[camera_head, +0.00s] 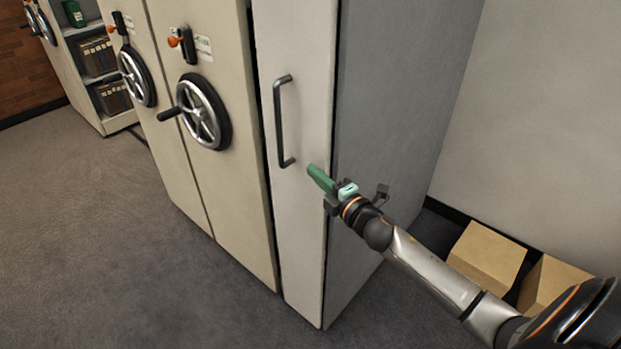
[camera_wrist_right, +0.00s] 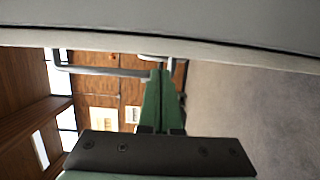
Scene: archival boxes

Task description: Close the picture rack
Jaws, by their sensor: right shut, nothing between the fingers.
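The picture rack's tall pale front panel (camera_head: 305,235) stands at the right end of the row of cabinets. It has a dark vertical bar handle (camera_head: 279,120). The panel's face looks about level with the cabinet front beside it, with a thin dark gap between them. My right gripper (camera_head: 315,174), with green fingers, is shut and empty, in front of the panel just right of the handle's lower end. I cannot tell whether it touches the panel. In the right wrist view the shut fingers (camera_wrist_right: 163,88) point toward the pale panel edge, with the handle (camera_wrist_right: 105,71) beside them. My left gripper is not in view.
Cabinets with spoked handwheels (camera_head: 204,112) stand left of the rack. A shelf with boxes (camera_head: 99,56) is at far left. Cardboard boxes (camera_head: 487,262) lie on the floor at right, by my right arm and the wall. The carpet (camera_head: 90,240) at left is clear.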

